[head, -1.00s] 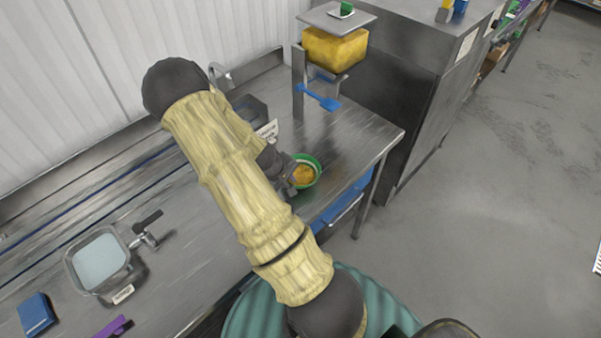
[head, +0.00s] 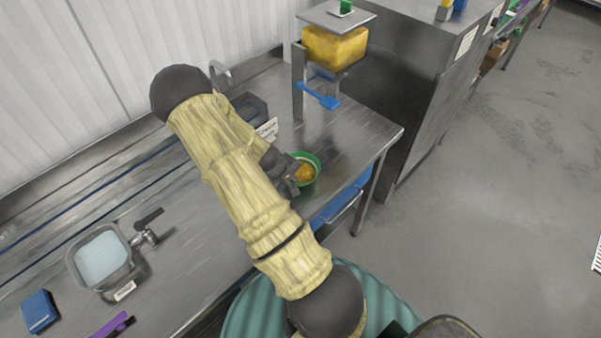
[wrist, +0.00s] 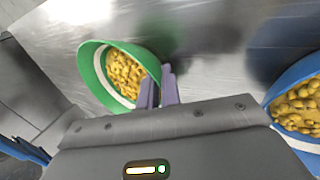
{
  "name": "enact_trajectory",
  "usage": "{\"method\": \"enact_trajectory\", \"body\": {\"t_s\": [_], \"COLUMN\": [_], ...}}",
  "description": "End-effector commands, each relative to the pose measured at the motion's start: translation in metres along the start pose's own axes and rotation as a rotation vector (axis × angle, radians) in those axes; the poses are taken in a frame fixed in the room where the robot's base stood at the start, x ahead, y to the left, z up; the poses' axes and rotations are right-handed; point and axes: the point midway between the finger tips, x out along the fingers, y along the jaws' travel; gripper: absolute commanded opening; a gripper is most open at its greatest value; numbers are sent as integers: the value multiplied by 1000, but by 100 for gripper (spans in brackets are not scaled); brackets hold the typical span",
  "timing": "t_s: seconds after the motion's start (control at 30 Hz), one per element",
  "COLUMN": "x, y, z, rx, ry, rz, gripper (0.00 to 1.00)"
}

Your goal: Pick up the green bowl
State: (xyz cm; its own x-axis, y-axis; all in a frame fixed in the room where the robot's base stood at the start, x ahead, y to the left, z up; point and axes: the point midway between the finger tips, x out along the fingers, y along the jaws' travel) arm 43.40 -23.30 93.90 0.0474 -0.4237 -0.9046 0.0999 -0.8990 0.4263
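The green bowl (head: 317,162) stands near the right end of the steel counter, with yellow-orange food inside. In the head view my gripper (head: 290,176) hides the bowl's left side. I cannot tell whether the bowl touches the counter.
A blue container (wrist: 290,78) with yellowish pieces is at the right of the wrist view. A dispenser with a yellow block (head: 335,46) and a blue lever (head: 320,97) stands behind the bowl. The counter's front edge is close to the bowl.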

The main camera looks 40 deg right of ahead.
Motion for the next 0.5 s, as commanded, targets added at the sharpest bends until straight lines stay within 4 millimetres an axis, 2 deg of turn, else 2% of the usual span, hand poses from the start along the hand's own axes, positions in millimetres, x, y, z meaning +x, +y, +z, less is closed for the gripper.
{"method": "enact_trajectory", "body": {"t_s": [0.5], "x": [-4], "y": [0], "z": [0], "rx": [-1], "ry": [1], "rz": [-3], "gripper": [0]}}
